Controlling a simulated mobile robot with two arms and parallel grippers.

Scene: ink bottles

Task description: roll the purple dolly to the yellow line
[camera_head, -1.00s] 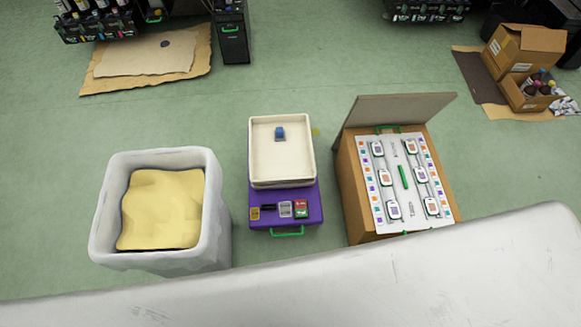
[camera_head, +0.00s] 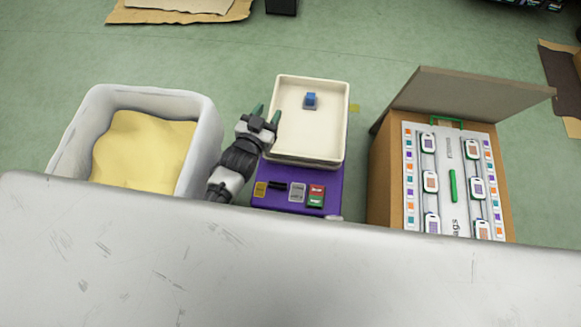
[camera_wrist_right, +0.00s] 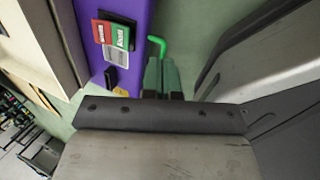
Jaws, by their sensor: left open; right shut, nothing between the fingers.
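A white bin (camera_head: 207,120) with a yellow heap inside stands left of the dolly. A cardboard box (camera_head: 385,180) with an upright flap stands to the right. A blue item (camera_head: 310,99) sits in the tray. The floor behind the tray is clear.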

